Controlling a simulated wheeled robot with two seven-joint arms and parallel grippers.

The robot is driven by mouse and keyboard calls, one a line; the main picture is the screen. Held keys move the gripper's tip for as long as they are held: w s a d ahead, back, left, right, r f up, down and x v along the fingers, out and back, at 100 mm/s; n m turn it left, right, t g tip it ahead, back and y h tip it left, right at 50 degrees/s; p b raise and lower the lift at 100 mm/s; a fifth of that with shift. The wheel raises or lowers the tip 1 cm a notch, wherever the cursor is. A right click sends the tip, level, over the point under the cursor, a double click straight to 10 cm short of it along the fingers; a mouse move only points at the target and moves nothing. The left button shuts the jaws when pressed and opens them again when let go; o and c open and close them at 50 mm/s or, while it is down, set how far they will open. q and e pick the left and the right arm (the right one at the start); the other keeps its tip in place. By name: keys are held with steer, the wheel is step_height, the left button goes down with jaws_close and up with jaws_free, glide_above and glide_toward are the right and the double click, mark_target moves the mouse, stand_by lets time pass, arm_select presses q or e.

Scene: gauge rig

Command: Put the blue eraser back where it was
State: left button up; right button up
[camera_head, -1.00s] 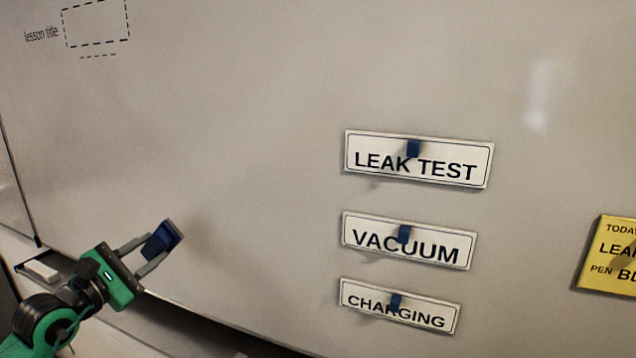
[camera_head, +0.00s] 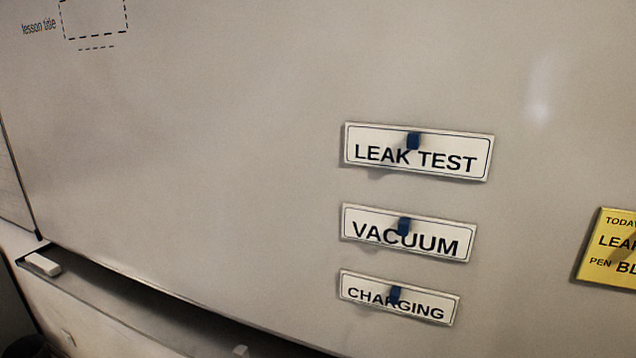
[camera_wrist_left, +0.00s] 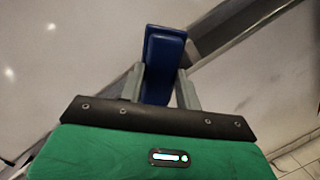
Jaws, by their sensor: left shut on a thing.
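The blue eraser (camera_wrist_left: 163,62) is in the left wrist view, upright between the two grey fingers of my left gripper (camera_wrist_left: 160,85). The gripper is shut on it. Behind it in that view are the whiteboard and a dark tray edge. In the head view neither the eraser nor my left gripper shows now. The pen tray (camera_head: 130,290) runs along the bottom edge of the whiteboard (camera_head: 220,170) in the head view. My right gripper is in neither view.
A white block (camera_head: 43,264) lies at the tray's left end. Signs reading LEAK TEST (camera_head: 450,162), VACUUM (camera_head: 440,241) and CHARGING (camera_head: 425,308) hang on the board, each with a blue clip or magnet. A yellow note (camera_head: 608,247) is at the right edge. The visible tray middle looks mostly clear.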

arm_select(q)
steer(key=shift+s+d+f+n+t+y, duration=0.9)
steer(key=shift+d+n+t+y, duration=0.5)
steer(key=shift+d+n+y, duration=2.65)
steer(key=shift+m+y, duration=0.85)
steer(key=shift+y, duration=0.1)
steer(key=f+b, duration=0.3)
steer(key=d+f+b, duration=0.1)
steer(key=f+b, duration=0.1)
steer(key=b, duration=0.1)
steer(key=shift+d+f, duration=0.2)
steer(key=shift+f, duration=0.2)
steer(key=shift+d, duration=0.1)
